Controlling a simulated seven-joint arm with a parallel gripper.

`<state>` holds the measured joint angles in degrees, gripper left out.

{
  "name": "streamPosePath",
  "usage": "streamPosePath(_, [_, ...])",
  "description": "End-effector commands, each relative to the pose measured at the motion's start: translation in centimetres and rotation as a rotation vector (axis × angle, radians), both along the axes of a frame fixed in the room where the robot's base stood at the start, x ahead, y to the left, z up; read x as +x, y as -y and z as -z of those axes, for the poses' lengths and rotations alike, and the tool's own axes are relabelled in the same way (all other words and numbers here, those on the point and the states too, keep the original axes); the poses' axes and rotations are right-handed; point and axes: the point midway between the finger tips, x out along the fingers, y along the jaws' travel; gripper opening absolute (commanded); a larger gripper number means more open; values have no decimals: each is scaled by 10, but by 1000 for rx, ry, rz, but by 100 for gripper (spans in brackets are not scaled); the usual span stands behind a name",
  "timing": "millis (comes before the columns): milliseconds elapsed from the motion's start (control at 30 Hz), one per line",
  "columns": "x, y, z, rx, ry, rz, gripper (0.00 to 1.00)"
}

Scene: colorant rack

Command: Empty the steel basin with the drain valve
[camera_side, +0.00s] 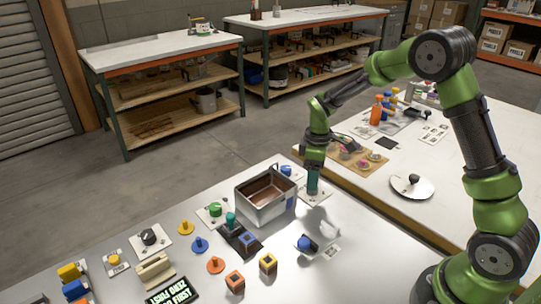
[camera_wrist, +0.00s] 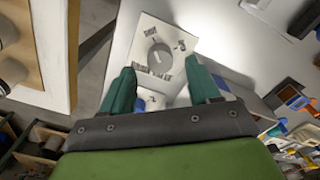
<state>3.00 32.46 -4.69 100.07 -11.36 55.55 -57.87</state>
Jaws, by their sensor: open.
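The steel basin (camera_side: 250,203) is an open metal box on the front table, with brown contents inside and a blue patch on its right side. My gripper (camera_side: 313,188) points down just right of the basin, above a white plate (camera_side: 318,197). In the wrist view my gripper (camera_wrist: 160,68) has its two teal fingers apart, with no object held. A white plate with a round grey knob (camera_wrist: 158,57) and dark markings lies beyond and between the fingertips. It may be the drain valve; no readable label confirms this. Contact between fingers and knob cannot be told.
A blue knob (camera_side: 286,170) stands behind the basin, and a blue handle (camera_side: 305,243) in front of it. Several coloured pegs and cubes occupy the front table.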

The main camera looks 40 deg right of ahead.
Motion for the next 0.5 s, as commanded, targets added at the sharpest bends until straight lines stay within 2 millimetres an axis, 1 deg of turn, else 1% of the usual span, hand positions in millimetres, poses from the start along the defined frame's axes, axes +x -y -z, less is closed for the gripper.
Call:
streamPosePath(33, [-1, 0, 9, -1, -4, 0, 61])
streamPosePath(100, [0, 0, 18, 0, -4, 1, 61])
streamPosePath(200, [0, 0, 26, -1, -1, 1, 61])
streamPosePath(300, [0, 0, 31, -1, 1, 0, 61])
streamPosePath(500, [0, 0, 31, 0, 1, 0, 61])
